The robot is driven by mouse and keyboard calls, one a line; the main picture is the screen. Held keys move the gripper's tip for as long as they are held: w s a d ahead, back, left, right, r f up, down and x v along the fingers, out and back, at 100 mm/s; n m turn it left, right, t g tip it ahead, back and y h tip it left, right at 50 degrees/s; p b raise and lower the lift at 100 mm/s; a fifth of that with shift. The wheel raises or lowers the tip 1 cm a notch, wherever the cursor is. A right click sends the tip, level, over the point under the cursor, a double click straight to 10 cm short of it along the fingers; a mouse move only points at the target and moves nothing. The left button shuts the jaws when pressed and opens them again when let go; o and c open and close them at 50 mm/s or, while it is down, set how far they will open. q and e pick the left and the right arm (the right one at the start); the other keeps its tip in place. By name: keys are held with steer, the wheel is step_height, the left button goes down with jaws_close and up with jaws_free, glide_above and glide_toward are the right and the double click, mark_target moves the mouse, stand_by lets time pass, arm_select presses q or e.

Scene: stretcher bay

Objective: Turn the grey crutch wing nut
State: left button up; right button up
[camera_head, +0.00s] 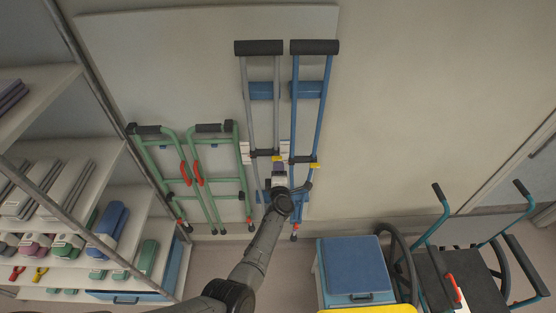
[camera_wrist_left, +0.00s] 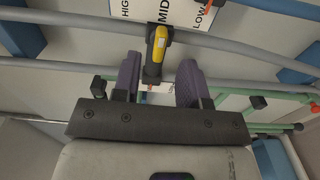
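The grey crutch (camera_head: 248,105) hangs upright on the wall panel, left of a blue crutch (camera_head: 323,105). Its wing nut (camera_head: 278,158) shows as a small yellow spot low on the right tube. In the left wrist view the wing nut (camera_wrist_left: 158,48) is a yellow and black lever across a grey tube. My left gripper (camera_head: 279,174) is just below it in the head view. In the left wrist view the left gripper (camera_wrist_left: 160,80) is open, with the lever's black end showing between its purple fingers, gaps on both sides. My right gripper is not in view.
A card (camera_wrist_left: 180,14) marked HIGH, MID and LOW is behind the tubes. A green folding frame (camera_head: 160,160) with red handles stands left of the crutches. Shelves (camera_head: 100,175) fill the left side. A blue-topped cabinet (camera_head: 353,268) and a wheelchair (camera_head: 465,275) stand at the right.

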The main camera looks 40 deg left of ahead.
arm_select(q)
steer(key=p+v, duration=0.3)
steer(key=v, duration=0.6)
steer(key=shift+s+d+p, duration=0.2)
steer(key=shift+s+p, duration=0.1)
steer(key=shift+p, duration=0.05)
